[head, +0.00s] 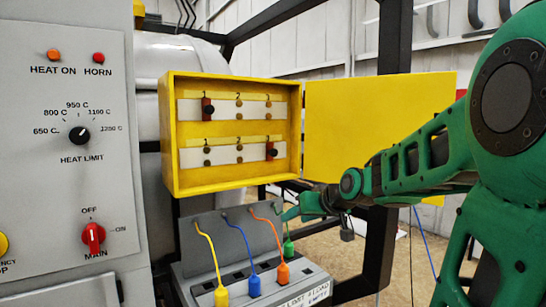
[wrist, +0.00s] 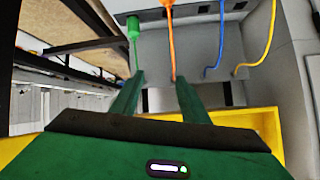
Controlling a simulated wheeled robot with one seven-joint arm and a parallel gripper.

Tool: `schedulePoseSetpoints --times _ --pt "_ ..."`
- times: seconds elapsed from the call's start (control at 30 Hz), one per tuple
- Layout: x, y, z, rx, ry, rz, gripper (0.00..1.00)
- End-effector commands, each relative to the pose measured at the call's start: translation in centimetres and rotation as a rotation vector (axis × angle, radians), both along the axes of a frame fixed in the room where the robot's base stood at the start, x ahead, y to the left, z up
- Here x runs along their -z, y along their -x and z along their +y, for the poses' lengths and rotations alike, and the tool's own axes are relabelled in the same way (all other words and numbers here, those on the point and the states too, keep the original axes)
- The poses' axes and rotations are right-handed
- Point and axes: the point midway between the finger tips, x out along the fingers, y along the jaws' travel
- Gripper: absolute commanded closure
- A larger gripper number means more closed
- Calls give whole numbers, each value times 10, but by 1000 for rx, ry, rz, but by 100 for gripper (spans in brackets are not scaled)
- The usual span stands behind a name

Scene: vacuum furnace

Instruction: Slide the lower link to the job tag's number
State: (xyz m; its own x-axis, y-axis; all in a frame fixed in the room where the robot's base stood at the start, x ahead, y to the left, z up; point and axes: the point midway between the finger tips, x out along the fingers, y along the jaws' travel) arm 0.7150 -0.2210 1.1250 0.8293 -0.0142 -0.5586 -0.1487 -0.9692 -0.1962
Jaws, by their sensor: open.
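The open yellow box (head: 168,135) holds two rows of terminals marked 1, 2 and 3. The lower link (head: 271,151), a red-brown piece with a black knob, sits at 3 in the lower row. The upper link (head: 208,109) sits at 1 in the upper row. My gripper (head: 287,205) is below the box's right side, near the cables, apart from both links. The wrist view shows my gripper (wrist: 158,78) with its fingers apart and nothing between them. I cannot make out a job tag in either view.
Below the box, a grey panel (head: 210,245) carries yellow, blue, orange and green plugged cables close to my gripper. A control panel (head: 65,150) stands at left, a dark frame post (head: 380,250) at right.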

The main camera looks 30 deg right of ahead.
Motion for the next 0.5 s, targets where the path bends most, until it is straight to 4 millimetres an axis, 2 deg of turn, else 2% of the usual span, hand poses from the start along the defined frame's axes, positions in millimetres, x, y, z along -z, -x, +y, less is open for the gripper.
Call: schedulePoseSetpoints --times 0.03,0.1,0.2,0.33,0.5 --pt "-24 -20 -9 -8 1 -100 59" --pt "-59 -42 -15 -23 0 -237 59" --pt "-102 -60 -23 -36 -9 -399 59" --pt "-139 -69 -32 -41 -20 -532 59" --pt "-156 -75 -35 -44 -27 -594 59"
